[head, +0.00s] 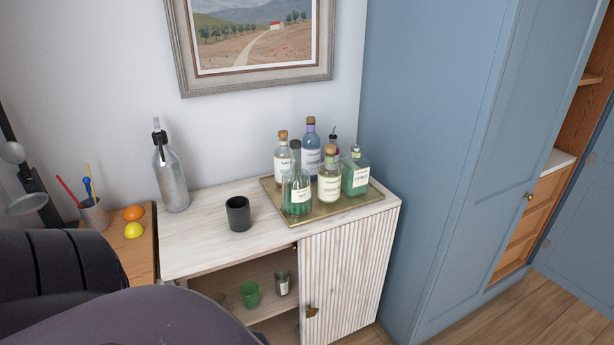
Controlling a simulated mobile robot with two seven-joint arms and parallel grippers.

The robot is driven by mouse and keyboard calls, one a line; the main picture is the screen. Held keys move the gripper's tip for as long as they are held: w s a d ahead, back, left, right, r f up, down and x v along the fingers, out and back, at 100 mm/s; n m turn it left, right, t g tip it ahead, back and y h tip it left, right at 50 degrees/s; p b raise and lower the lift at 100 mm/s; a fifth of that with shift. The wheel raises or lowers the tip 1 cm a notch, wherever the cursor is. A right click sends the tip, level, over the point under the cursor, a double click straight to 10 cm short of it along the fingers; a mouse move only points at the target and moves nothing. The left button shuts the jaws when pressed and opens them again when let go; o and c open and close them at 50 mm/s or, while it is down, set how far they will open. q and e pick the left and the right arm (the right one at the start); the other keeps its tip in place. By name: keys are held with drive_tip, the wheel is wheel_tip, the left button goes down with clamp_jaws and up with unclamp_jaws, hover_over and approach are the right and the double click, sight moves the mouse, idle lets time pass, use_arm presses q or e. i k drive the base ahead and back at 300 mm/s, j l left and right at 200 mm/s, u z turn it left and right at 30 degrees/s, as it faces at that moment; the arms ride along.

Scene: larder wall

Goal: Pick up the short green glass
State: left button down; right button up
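The short green glass (249,293) stands upright on a shelf inside the low whitewashed cabinet (185,252), seen through its open left side. A clear or grey glass (282,283) stands just to its right on the same shelf. The ribbed door panel (345,275) covers the right part of the cabinet front. Neither of my grippers shows in the head view. A large dark rounded part at the bottom left looks like my own arm and hides the lower left of the scene.
On the cabinet top are a black cup (238,213), a grey siphon bottle (170,178) and a tray (335,213) with several bottles. A wooden surface (138,255) at left holds an orange (133,212), a lemon (134,230) and a pencil cup (94,214). A tall blue cupboard (440,150) stands right.

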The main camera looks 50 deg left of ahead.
sight(248, 290)
drive_tip(key=i+l+u, duration=0.2)
drive_tip(key=u, duration=0.2)
drive_tip(key=l+u, duration=0.15)
drive_tip(key=u, duration=0.25)
drive_tip(key=l+u, duration=0.15)
drive_tip(key=u, duration=0.2)
drive_tip(key=l+u, duration=0.15)
drive_tip(key=u, duration=0.25)
drive_tip(key=j+u, duration=0.2)
drive_tip(key=u, duration=0.45)
drive_tip(key=j+z, duration=0.45)
drive_tip(key=j, duration=0.4)
